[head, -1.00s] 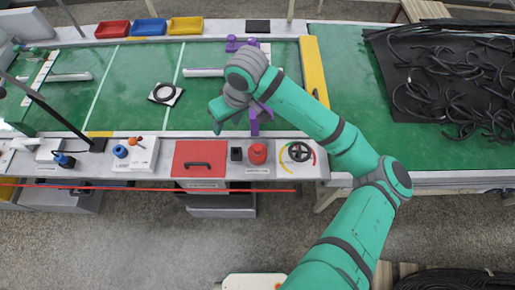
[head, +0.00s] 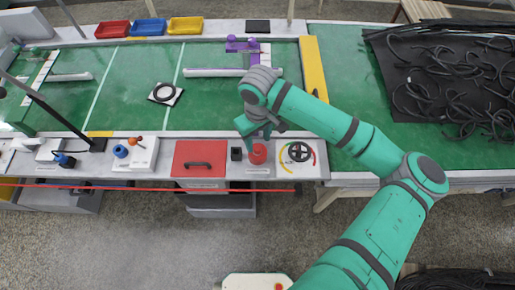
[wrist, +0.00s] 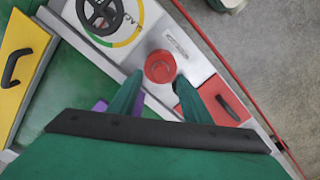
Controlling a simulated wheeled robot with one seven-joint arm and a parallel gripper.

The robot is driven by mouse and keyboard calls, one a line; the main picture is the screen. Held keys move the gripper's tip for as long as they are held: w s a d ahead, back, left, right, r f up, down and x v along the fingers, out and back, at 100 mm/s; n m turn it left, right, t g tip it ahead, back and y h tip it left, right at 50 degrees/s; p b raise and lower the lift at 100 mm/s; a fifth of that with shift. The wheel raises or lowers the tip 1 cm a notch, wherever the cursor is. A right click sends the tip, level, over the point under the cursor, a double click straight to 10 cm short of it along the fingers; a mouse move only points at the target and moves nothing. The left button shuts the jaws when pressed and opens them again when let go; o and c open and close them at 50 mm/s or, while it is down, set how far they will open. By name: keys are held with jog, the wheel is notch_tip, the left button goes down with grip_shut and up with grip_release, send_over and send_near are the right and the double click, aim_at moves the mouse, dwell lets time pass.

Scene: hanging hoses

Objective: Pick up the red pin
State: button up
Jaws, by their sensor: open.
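A red, round-topped piece (head: 258,153), the only pin-like red thing I make out, stands on the front ledge of the bench between a small black block and a black handwheel. In the wrist view it shows as a red disc (wrist: 160,66) on a pale plate with a printed label. My gripper (head: 251,135) is just above and behind it in the head view. In the wrist view my gripper (wrist: 157,82) is open and empty, with one finger on each side of the line to the red piece. The tips look short of it, apart from it.
A red panel with a black handle (head: 199,160) lies to the left, and the handwheel (head: 298,152) to the right. A purple fixture (head: 240,45) and a grey tube (head: 215,72) lie on the green bench top behind. A yellow block (head: 313,70) stands farther right.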

aim_at(258, 147)
jog(key=shift+f, duration=2)
jog(key=shift+c, duration=0.2)
grip_shut()
jog(key=shift+a, duration=0.1)
notch_tip(258, 147, up, 10)
